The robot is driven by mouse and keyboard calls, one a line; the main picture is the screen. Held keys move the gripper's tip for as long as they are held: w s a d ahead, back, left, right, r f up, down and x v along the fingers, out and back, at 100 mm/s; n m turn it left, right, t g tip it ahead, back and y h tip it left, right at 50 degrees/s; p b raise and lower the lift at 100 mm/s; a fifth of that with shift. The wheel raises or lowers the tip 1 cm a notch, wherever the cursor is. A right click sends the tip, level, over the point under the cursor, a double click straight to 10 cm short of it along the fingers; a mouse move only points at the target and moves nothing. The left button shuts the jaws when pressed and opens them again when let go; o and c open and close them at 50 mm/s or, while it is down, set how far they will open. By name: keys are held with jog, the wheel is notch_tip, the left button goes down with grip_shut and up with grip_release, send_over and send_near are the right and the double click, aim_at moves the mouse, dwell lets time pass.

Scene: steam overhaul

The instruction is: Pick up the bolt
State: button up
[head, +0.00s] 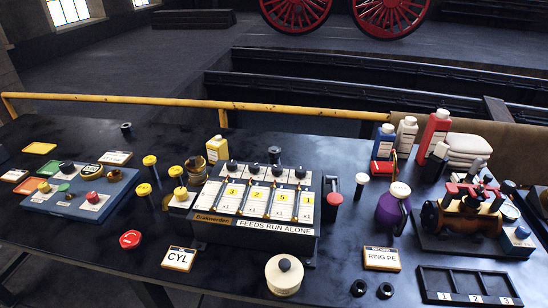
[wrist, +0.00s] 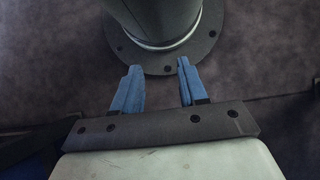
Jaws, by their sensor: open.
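A small piece with a pale, wide head and a narrower shank (head: 361,181) stands upright on the dark table, right of the red-knobbed lever. It looks most like a bolt, but it is too small to be sure. Several yellow-headed upright pieces, one of them a yellow-topped piece (head: 149,161), stand left of the feed box and have a similar shape. My gripper (wrist: 157,85) shows only in the wrist view. Its two blue fingers are apart with nothing between them. No bolt lying loose shows in the wrist view, and my gripper is away from the tabletop pieces.
The feed box (head: 255,222) with several white panels fills the table's middle. A purple jug (head: 392,210), a brass valve assembly (head: 465,215) and bottles (head: 436,131) crowd the right. A numbered tray (head: 468,282) and two black rings (head: 358,287) lie in front. A yellow rail (head: 130,99) runs behind.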

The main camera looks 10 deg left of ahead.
jog(key=o, duration=0.7)
